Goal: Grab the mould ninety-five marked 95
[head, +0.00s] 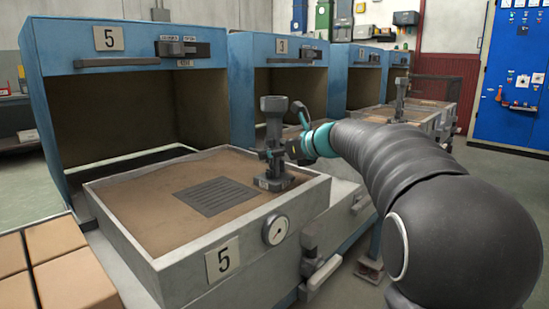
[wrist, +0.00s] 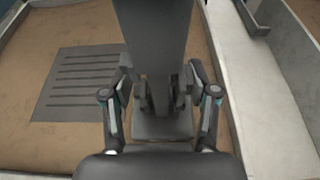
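My gripper (head: 279,153) reaches in from the right at stem height. In the wrist view the mould's top (wrist: 155,35) hides part of the stem, and my gripper's fingers (wrist: 163,88) lie on both sides of it. Whether they press on the stem cannot be told.
A dark slotted plate (head: 215,196) lies in the bed left of the mould. Blue ovens (head: 50,60) stand open behind. Another mould (head: 401,97) stands on a farther tray. Tan blocks (head: 57,238) lie at lower left. A gauge (head: 275,230) is on the tray's front.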

